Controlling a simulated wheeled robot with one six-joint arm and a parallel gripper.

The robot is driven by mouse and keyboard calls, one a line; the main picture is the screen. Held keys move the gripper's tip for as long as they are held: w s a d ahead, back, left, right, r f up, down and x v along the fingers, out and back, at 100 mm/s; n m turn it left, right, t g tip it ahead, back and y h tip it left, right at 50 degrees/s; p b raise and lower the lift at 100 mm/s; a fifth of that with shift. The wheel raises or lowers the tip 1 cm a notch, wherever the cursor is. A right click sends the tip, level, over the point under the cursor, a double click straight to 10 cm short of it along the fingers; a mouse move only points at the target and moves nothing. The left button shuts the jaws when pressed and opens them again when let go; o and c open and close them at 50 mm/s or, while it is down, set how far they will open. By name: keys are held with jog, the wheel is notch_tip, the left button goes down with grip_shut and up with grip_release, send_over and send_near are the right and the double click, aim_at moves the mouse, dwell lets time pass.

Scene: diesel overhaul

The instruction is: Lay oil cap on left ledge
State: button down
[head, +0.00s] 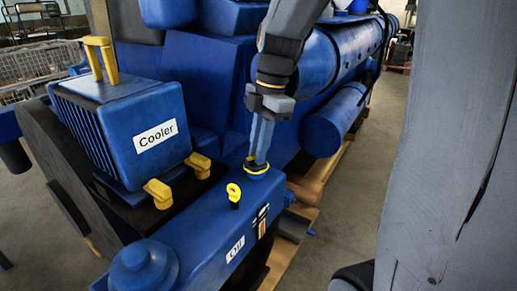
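The yellow oil cap (257,170) appears to be the round piece on top of the blue tank labelled "Oil" (205,225), near its far end. My gripper (260,160) points down from above, with its fingertips at the cap. The fingers overlap from this angle and hide part of the cap, so whether they grip it is unclear. No ledge is marked as the left ledge; a dark flat surface (135,212) lies below the cooler, left of the tank.
A blue box labelled "Cooler" (135,125) with a yellow handle (101,58) stands left. Yellow clamps (158,193) sit at its base. A yellow ring-topped piece (234,193) stands on the tank close to my gripper. A large blue cylinder (315,60) lies behind my arm.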

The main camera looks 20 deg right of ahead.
jog(key=shift+s+f, duration=0.15)
jog(key=shift+f, duration=0.05)
jog(key=shift+w+r+p, duration=0.2)
jog(key=shift+r+p, duration=2.15)
jog(key=shift+r, duration=0.2)
